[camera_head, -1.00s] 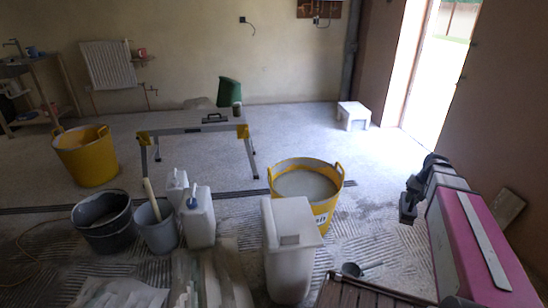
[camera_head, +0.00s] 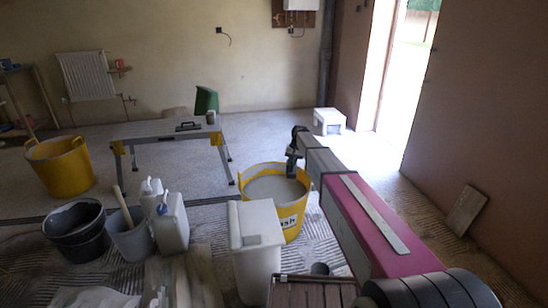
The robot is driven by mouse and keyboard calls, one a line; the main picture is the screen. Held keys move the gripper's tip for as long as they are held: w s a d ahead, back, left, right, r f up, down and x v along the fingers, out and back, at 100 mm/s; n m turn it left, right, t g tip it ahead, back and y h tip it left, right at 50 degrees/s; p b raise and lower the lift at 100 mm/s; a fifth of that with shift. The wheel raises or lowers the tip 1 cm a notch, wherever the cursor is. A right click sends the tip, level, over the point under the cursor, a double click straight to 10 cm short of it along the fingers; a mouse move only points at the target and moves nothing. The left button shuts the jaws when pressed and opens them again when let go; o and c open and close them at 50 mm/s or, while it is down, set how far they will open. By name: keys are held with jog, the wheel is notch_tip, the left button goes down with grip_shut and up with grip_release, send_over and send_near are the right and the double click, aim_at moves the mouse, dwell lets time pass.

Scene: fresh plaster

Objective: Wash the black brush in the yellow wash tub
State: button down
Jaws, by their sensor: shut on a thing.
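A yellow tub (camera_head: 247,176) with looped handles and dark lettering on its front stands in the middle, filled with greyish water. Another yellow tub (camera_head: 68,180) stands at the far left; its inside is mostly hidden. My gripper (camera_head: 292,168) is at the end of my outstretched arm, in front of the right part of the middle tub's opening in the picture. It is shut on a dark thing, taken as the black brush, which I cannot separate clearly from the dark jaws. Whether it touches the water cannot be told.
A pale lidded bin (camera_head: 256,262) stands just in front of the middle tub. A black bucket (camera_head: 76,236), a grey bucket (camera_head: 130,240) and white canisters (camera_head: 171,224) stand left. A trestle bench (camera_head: 160,130) stands behind. A white step stool (camera_head: 330,121) is near the doorway.

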jog(key=w+a+f, duration=0.2)
jog(key=w+a, duration=0.7)
jog(key=a, duration=0.1)
notch_tip(320, 180, down, 21)
dwell(0.8)
jog(key=shift+d, duration=0.15)
